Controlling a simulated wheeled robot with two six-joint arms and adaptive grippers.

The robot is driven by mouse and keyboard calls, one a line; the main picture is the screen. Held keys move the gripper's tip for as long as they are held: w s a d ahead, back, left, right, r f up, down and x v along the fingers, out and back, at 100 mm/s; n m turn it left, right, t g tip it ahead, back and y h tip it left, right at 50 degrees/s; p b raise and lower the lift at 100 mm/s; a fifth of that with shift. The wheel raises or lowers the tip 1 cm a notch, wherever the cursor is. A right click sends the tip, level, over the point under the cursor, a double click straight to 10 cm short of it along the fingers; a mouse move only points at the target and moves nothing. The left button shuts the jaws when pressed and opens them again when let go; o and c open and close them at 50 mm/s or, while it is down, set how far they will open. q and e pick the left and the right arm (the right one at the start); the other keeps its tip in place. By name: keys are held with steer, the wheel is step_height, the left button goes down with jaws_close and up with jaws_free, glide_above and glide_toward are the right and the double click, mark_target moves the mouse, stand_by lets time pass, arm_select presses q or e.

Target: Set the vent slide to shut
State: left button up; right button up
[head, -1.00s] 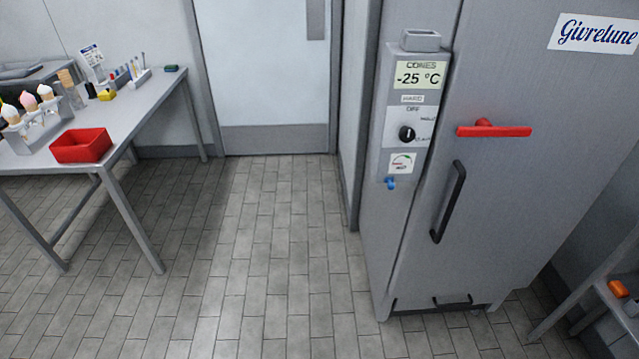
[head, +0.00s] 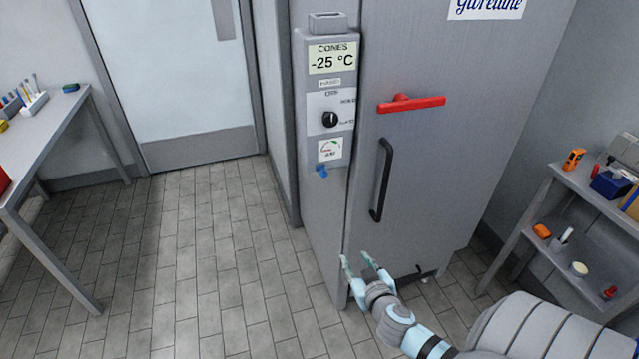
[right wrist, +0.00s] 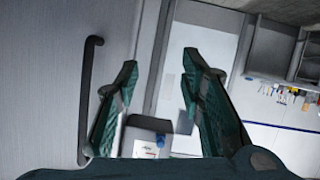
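A grey cold cabinet (head: 400,215) stands at the right of the head view. No part of it is plainly labelled as the vent slide. A small blue tab or knob (head: 322,171) sits under the gauge label on its control panel (head: 313,95); it also shows in the right wrist view (right wrist: 160,141). A small black part (head: 428,270) is low on the cabinet front, partly behind my arm. My right gripper (head: 355,258) is open and empty, below and right of the blue tab in the head view. In the right wrist view the open fingers (right wrist: 158,66) touch nothing visible. My left gripper is out of view.
The cabinet door has a black upright handle (head: 382,180) and a red lever (head: 411,105). A shelf unit (head: 590,205) with small items stands at right, a grey table (head: 60,150) at left. The tiled floor (head: 220,270) between is clear.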

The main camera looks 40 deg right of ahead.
mark_target(325, 175)
step_height(325, 175, up, 16)
steer(key=w+a+m+t, duration=0.1)
steer(key=w+a+t, duration=0.1)
steer(key=w+t, duration=0.15)
steer(key=shift+t, duration=0.45)
steer(key=p+x, duration=0.1)
steer(key=x, duration=1.2)
steer(key=shift+w+d+r+p, duration=0.15)
steer(key=shift+d+r+p, duration=0.05)
steer(key=shift+d+p, duration=0.1)
jaws_close()
